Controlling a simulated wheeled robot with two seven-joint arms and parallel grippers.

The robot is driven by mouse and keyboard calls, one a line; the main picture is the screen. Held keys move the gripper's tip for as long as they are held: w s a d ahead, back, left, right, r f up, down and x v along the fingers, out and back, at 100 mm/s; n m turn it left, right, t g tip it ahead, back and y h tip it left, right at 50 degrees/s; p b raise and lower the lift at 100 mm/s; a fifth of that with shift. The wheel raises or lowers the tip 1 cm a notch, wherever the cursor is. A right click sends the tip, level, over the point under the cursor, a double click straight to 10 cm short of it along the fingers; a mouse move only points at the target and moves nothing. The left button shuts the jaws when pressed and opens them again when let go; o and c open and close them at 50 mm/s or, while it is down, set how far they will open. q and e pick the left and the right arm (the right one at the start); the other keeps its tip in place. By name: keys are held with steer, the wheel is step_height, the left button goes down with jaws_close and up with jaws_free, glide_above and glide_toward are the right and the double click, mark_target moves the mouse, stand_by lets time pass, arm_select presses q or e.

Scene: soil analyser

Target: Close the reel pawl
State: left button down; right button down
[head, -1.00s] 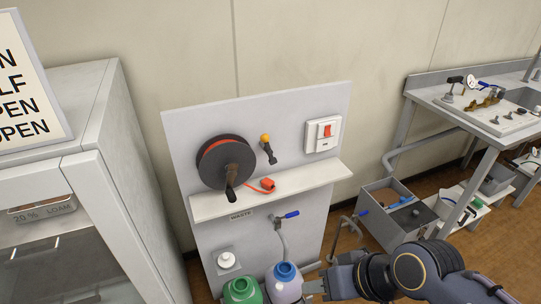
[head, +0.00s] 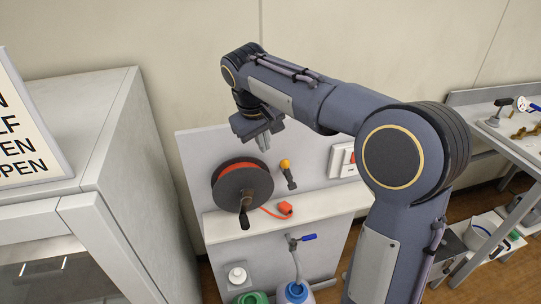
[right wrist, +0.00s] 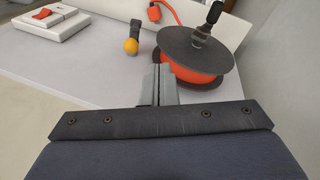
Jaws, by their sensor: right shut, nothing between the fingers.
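The reel pawl (head: 288,174) is a short dark lever with an orange-yellow ball knob, mounted on the grey panel just right of the reel. The reel (head: 242,187) is a dark disc wound with orange hose or cord, with a crank handle at its front. My right gripper (head: 264,140) is shut and empty, above the reel and up and left of the pawl. In the right wrist view the gripper's fingers (right wrist: 165,84) point toward the panel, between the pawl's ball knob (right wrist: 131,46) and the reel (right wrist: 199,57). They look apart from both. My left gripper is not in view.
An orange connector (head: 285,208) lies on the panel's shelf (head: 330,204). A switch box (head: 341,160) is partly behind my right arm. A blue-handled tap (head: 303,238) and bottles (head: 296,293) are below. A white cabinet (head: 105,170) stands close on the left.

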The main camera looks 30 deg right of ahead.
glide_toward(288, 174)
steer(key=a+f, duration=0.2)
steer(key=a, duration=0.3)
steer(key=shift+w+d+f+p, duration=0.15)
steer(key=shift+d+p, duration=0.05)
steer(key=shift+d, duration=0.4)
steer(key=shift+w+d+f+p, duration=0.1)
steer(key=shift+w+d+p, duration=0.05)
steer(key=shift+d, duration=0.45)
steer(key=shift+w+d+f+p, duration=0.15)
steer(key=shift+w+d+p, duration=0.05)
steer(key=shift+d, duration=0.35)
